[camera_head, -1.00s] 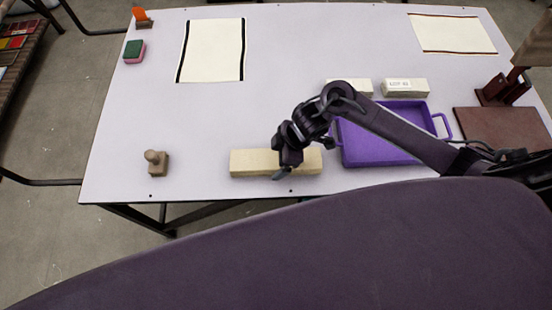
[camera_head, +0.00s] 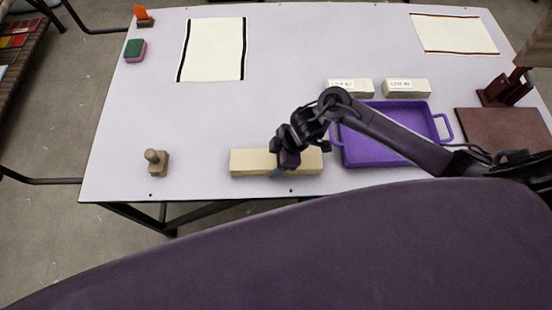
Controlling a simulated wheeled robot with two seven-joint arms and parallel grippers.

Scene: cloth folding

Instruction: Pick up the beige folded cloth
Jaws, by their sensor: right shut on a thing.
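The beige folded cloth (camera_head: 252,162) is a long, narrow block-like bundle. It lies near the front edge of the table, left of the purple tray. My right gripper (camera_head: 282,172) is over its middle-right part, pointing down and shut on the cloth. The gripper and wrist hide part of the cloth, and the fingertips are small and dark. I cannot tell any gap between the cloth and the table. My left gripper is not in view.
A purple tray (camera_head: 360,152) stands right of the cloth under my right arm. Two white boxes (camera_head: 350,88) (camera_head: 406,88) stand behind it. A wooden stamp-like object (camera_head: 158,165) is at the front left. Flat cloths (camera_head: 213,50) (camera_head: 454,33) lie at the back. The middle left is clear.

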